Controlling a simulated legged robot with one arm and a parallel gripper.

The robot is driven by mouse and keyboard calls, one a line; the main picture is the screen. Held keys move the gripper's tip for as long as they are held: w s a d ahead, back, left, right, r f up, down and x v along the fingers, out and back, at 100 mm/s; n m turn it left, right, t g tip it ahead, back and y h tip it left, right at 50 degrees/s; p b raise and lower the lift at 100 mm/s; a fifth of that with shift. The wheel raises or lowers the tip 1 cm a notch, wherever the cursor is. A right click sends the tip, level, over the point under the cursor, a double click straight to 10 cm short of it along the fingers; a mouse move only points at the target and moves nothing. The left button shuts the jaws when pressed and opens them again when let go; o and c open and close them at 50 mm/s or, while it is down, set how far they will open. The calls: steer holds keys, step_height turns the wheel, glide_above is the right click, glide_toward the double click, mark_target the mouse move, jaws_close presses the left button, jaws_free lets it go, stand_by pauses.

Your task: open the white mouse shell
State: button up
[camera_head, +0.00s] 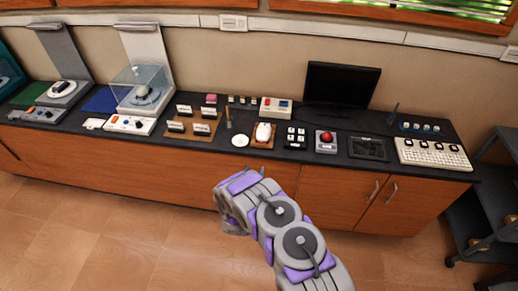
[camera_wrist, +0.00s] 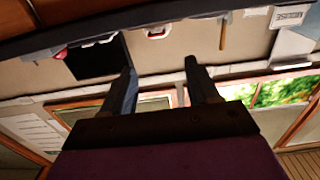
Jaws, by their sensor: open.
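The white mouse (camera_head: 263,132) sits on a small brown mat (camera_head: 257,144) near the front edge of the dark counter in the head view. Its shell looks closed, but it is small here. I cannot clearly make it out in the wrist view. My gripper (camera_head: 232,226) is in front of the counter, below and left of the mouse, apart from it. In the wrist view my gripper (camera_wrist: 159,58) shows two dark fingers spread apart with nothing between them.
A white disc (camera_head: 240,140) and a wooden-handled tool (camera_head: 228,118) lie left of the mouse. A black key block (camera_head: 296,138) and a red trackball unit (camera_head: 326,142) stand right of it. A dark monitor (camera_head: 341,83) stands behind. The floor before the cabinets is clear.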

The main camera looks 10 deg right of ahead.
mark_target(260, 152)
steer(key=b+x, duration=0.2)
steer(key=x, duration=1.1)
steer(key=shift+w+d+f, duration=0.1)
steer(key=shift+w+d, duration=0.15)
steer(key=shift+w, duration=0.05)
steer(key=shift+w+d, duration=0.3)
steer(key=shift+w, duration=0.1)
steer(key=shift+a, duration=0.1)
jaws_close()
